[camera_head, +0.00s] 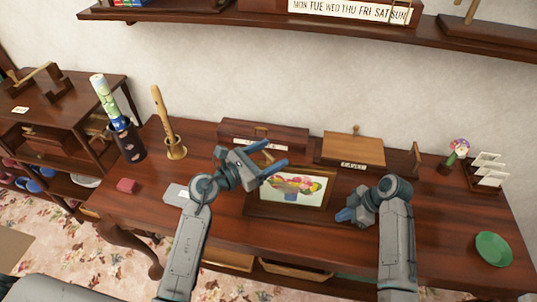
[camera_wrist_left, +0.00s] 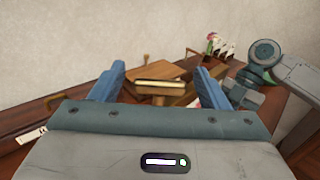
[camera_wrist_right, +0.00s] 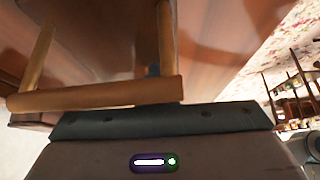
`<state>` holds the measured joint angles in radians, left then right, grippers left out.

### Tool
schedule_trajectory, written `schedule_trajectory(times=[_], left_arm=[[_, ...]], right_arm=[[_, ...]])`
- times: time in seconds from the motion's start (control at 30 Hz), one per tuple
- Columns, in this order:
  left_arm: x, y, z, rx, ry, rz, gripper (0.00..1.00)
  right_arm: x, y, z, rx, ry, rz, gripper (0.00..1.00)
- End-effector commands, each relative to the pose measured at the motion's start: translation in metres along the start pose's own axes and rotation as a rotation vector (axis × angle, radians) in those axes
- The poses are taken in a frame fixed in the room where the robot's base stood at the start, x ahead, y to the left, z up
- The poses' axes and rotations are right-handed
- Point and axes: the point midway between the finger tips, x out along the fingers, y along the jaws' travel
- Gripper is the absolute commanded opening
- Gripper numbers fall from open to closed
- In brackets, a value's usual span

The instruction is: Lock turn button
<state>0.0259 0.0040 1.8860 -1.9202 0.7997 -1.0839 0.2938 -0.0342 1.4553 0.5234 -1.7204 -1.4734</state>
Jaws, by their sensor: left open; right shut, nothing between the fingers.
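I cannot make out a turn button in any view. My left gripper (camera_head: 274,158) is open and empty, above the picture's upper left corner; its blue fingers also show in the left wrist view (camera_wrist_left: 162,72). A small pale wooden bar (camera_wrist_left: 160,84) shows between them, farther off. My right gripper (camera_head: 347,215) is shut and empty, low at the picture's right side. In the right wrist view a light wooden bar with two posts (camera_wrist_right: 95,95) is close and partly hides the fingers.
A wooden box (camera_head: 352,150) and a long dark case (camera_head: 262,135) lie behind the picture. A recorder on a stand (camera_head: 166,125) and a dark vase (camera_head: 127,140) stand left. A green plate (camera_head: 493,248) lies at the right. The desk right of my right arm is mostly clear.

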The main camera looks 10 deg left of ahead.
Motion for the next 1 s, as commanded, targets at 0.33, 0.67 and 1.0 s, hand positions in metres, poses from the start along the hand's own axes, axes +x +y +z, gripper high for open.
schedule_trajectory(times=[0.33,0.67,1.0], left_arm=[[-0.0002,0.0001,0.0,0.0,0.0,0.0,0.36],[0.0002,0.0005,0.0002,0.0,0.0,-0.023,0.24],[0.0007,0.0015,-0.0003,0.002,0.002,-0.217,0.24]], right_arm=[[0.0,0.0,0.0001,0.0,0.0,0.0,0.0],[0.0,0.0,0.0,0.0,0.0,0.0,0.0],[0.0,0.0,0.0,0.0,0.0,0.0,0.0]])
